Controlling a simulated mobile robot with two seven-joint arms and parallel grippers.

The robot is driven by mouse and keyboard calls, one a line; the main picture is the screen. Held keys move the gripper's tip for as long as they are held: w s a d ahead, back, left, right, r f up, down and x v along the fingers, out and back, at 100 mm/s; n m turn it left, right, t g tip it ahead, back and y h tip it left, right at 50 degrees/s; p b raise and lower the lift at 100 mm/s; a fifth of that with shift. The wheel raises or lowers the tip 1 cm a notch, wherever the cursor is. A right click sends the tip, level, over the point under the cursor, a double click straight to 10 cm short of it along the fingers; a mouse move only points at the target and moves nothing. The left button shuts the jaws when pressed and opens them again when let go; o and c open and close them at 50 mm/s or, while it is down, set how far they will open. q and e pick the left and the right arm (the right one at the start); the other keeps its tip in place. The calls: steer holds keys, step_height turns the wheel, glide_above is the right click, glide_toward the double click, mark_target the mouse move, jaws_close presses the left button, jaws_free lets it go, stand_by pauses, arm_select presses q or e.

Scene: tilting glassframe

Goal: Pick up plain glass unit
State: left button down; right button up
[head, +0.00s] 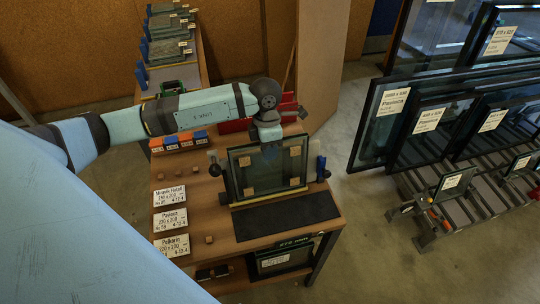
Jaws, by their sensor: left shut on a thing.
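The plain glass unit (266,176), a dark-framed rectangular pane with small tan squares near its corners, stands near upright at the workbench, behind a dark mat (285,215). My left gripper (270,148) comes down from above and is shut on the unit's upper edge. The wrist hides part of that edge and the fingertips are hard to make out. I cannot tell whether the unit's bottom edge touches the bench. My right gripper is not in view.
Black knobs and a blue clamp (321,168) flank the unit. White label cards (170,220) and small coloured blocks (185,140) lie on the wooden bench (215,225). Large framed panes (385,120) stand in racks at right. Open floor lies between bench and racks.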

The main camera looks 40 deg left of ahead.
arm_select(q)
steer(key=shift+r, duration=0.15)
step_height(320, 180, up, 20)
steer(key=b, duration=0.2)
stand_by(0.6)
